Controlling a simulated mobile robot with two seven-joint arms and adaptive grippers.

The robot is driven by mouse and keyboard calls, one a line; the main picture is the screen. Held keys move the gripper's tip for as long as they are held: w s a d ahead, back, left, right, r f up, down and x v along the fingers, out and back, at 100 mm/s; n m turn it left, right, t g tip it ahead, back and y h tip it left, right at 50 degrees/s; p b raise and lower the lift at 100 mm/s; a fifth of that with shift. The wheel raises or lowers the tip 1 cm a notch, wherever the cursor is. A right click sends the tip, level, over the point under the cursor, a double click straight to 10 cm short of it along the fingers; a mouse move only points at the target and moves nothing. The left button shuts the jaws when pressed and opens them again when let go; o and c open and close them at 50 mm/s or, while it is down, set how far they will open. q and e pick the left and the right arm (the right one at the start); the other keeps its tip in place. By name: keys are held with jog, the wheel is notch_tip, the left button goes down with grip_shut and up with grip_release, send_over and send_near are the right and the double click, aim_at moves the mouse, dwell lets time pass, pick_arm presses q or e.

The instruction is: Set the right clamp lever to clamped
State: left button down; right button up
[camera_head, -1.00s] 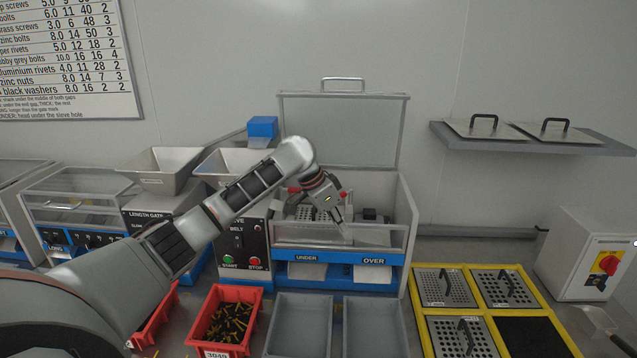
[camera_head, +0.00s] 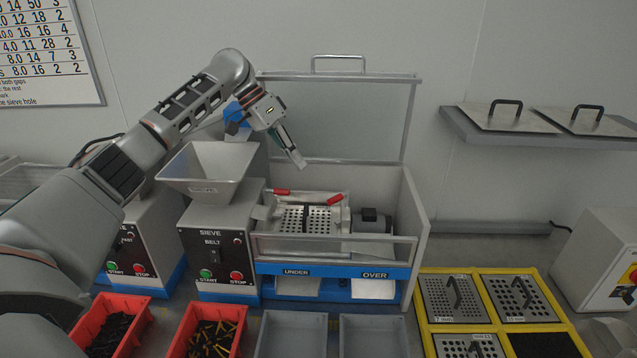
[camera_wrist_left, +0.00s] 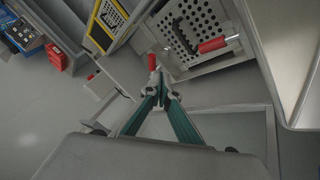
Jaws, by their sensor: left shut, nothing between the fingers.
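The right clamp lever (camera_head: 335,199) has a red grip and sits at the right back of the perforated sieve plate (camera_head: 293,222). The left clamp lever (camera_head: 281,192) has a similar red grip at the plate's left back. My left gripper (camera_head: 299,161) is shut and empty, above and behind the plate, in front of the raised lid. In the left wrist view my closed fingertips (camera_wrist_left: 161,92) appear just below the right lever's red grip (camera_wrist_left: 152,62); I cannot tell any contact. My right gripper is not in view.
The clear lid (camera_head: 340,120) stands open behind the sieve box. A hopper (camera_head: 207,172) is at its left and a motor (camera_head: 371,220) right of the plate. A low clear front panel (camera_head: 335,248) edges the box. A shelf (camera_head: 540,140) with plates hangs at the right.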

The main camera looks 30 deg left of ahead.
pick_arm(q)
jog(key=x, duration=0.9)
jog(key=shift+d+f, duration=0.3)
dwell(0.5)
